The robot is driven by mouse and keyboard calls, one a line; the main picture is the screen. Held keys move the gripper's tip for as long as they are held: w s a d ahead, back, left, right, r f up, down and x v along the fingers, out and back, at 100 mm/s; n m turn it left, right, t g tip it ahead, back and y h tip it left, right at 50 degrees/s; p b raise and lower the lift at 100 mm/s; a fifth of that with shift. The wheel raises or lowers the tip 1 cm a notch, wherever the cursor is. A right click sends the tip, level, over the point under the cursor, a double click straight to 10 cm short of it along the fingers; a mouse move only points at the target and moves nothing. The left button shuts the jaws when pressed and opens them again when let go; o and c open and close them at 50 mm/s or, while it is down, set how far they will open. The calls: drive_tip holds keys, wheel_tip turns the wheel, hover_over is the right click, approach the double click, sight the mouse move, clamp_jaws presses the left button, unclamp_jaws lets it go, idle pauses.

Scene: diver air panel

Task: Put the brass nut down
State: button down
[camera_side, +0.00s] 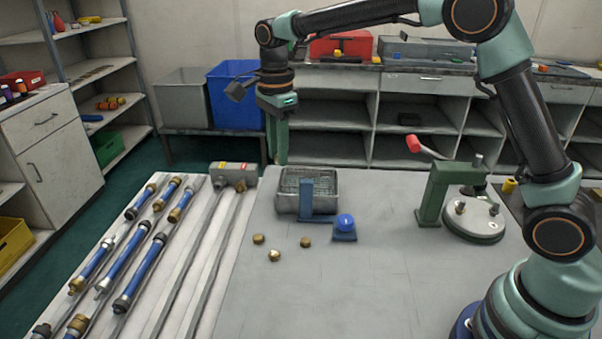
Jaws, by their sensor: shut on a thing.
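My gripper (280,160) points down above the back left part of the grey table (385,285), behind the grey wire-topped tray. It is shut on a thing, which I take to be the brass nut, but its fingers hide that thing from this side. Three small brass pieces lie loose on the table in front of the tray: one brass nut (258,239) at the left, a second (274,255) nearest the camera, and a third (305,243) at the right. They are apart from each other and from my gripper.
The grey tray (284,206) stands behind the brass pieces, with a blue bracket and blue-knobbed block (345,226) beside it. A green press with a red handle (436,193) stands right. Several blue cylinders (140,270) lie on the left rack. The table's front middle is clear.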

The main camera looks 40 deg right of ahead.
drive_tip(key=w+d+r+m, duration=0.1)
drive_tip(key=w+d+r, duration=0.15)
drive_tip(key=d, duration=0.45)
drive_tip(key=w+d+r+m, duration=0.1)
drive_tip(key=d+r, duration=0.3)
drive_tip(key=d, duration=0.4)
approach(319, 175)
drive_tip(key=s+a, duration=0.3)
drive_tip(key=shift+s+a+f, duration=0.2)
drive_tip(key=shift+f, duration=2.6)
drive_tip(key=shift+f, duration=0.6)
drive_tip(key=c, duration=0.7)
unclamp_jaws()
